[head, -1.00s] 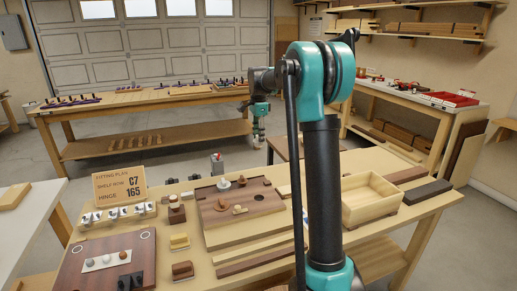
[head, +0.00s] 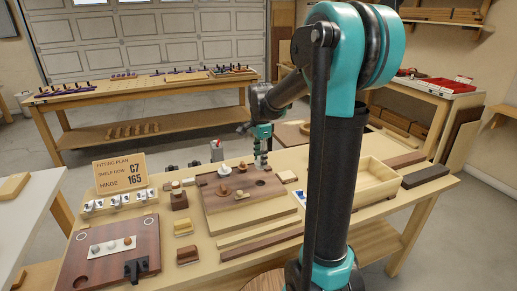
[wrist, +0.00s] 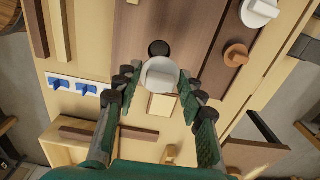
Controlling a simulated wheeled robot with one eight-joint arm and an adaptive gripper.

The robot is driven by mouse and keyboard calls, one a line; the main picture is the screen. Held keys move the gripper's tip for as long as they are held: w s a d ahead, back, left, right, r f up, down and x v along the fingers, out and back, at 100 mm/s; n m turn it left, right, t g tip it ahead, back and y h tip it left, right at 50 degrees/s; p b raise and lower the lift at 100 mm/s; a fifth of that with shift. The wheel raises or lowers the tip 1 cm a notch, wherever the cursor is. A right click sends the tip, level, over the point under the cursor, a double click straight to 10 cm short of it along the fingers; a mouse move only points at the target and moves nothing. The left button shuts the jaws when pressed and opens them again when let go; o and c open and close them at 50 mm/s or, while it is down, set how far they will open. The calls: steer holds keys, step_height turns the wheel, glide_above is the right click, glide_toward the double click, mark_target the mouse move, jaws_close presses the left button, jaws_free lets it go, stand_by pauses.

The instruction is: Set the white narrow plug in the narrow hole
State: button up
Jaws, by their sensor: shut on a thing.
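My gripper (wrist: 158,88) is shut on a white round plug (wrist: 160,74), seen from above in the wrist view. The plug is over the brown board (wrist: 133,35), beside a small dark round hole (wrist: 159,48) that is partly uncovered. In the head view my gripper (head: 261,163) hangs over the back right of the board (head: 270,207); the held plug is too small there to make out clearly. The plug's lower end is hidden, so I cannot tell its height above the board.
Another white plug (head: 224,171) and a brown plug (head: 224,189) stand on the board. A sign (head: 120,173), small brown blocks (head: 187,254) and a dark board with knobs (head: 85,262) are at left. An open wooden box (head: 375,190) is at right.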

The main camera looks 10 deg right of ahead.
steer(key=shift+f, duration=3.25)
steer(key=shift+f, duration=1)
steer(key=o, duration=1.3)
steer(key=shift+r, duration=3.75)
steer(key=shift+s, duration=0.1)
